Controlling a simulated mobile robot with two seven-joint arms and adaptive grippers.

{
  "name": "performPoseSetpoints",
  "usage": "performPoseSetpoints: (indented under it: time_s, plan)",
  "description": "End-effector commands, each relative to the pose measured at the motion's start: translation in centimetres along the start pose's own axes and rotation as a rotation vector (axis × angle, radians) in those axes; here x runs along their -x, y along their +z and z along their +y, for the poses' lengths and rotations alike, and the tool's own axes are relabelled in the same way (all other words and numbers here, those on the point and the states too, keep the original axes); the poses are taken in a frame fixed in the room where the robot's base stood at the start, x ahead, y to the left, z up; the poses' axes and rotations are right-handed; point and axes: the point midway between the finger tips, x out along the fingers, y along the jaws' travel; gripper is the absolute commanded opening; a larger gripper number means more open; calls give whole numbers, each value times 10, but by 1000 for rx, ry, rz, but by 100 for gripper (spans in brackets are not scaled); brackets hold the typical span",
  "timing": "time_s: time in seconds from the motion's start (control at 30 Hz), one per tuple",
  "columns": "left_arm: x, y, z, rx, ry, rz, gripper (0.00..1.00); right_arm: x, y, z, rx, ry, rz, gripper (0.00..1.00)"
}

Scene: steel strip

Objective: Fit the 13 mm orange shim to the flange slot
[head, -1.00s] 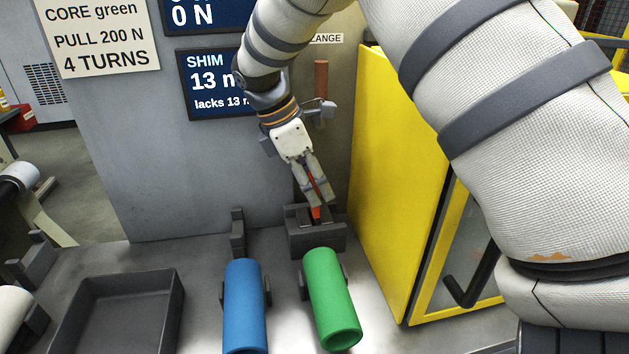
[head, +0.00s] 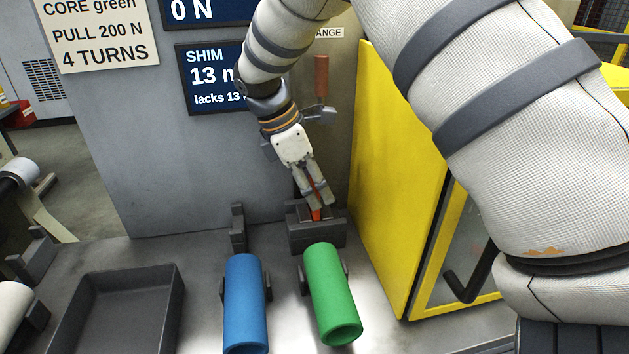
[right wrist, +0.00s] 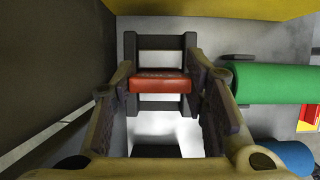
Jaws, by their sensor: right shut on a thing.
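The orange shim (head: 316,214) is between the fingertips of my right gripper (head: 318,198), low over a dark block holder (head: 316,240) on the bench. In the right wrist view the shim (right wrist: 160,82) lies across the gap between the two fingers, with the dark holder frame (right wrist: 130,45) around it. The gripper is shut on the shim. I cannot tell whether the shim still touches the holder. A partly hidden flange label (head: 328,32) is on the wall behind, above a brown handle (head: 321,75). The flange slot cannot be made out. My left gripper is not in view.
A blue roll (head: 246,305) and a green roll (head: 332,295) lie in front of the holder. A yellow cabinet (head: 392,180) stands close on the right. An empty dark tray (head: 115,305) is at the left. A wall sign (head: 212,80) reads shim 13, partly covered by my arm.

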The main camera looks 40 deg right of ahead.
Motion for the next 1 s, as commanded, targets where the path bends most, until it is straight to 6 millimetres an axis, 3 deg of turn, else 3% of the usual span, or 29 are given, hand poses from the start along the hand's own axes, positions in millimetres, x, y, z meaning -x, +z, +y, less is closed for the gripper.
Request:
performPoseSetpoints:
  time_s: [0.73, 0.77, 0.83, 1.0]
  plan:
    - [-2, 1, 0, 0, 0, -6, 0, -18, -7, 0, 0, -1, -1, 13]
    - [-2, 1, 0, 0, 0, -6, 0, -17, -7, 0, -1, 0, 0, 45]
    - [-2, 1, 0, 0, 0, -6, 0, -17, -7, 0, -1, 0, 0, 61]
    - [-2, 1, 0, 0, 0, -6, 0, -17, -7, 0, -1, 0, 0, 64]
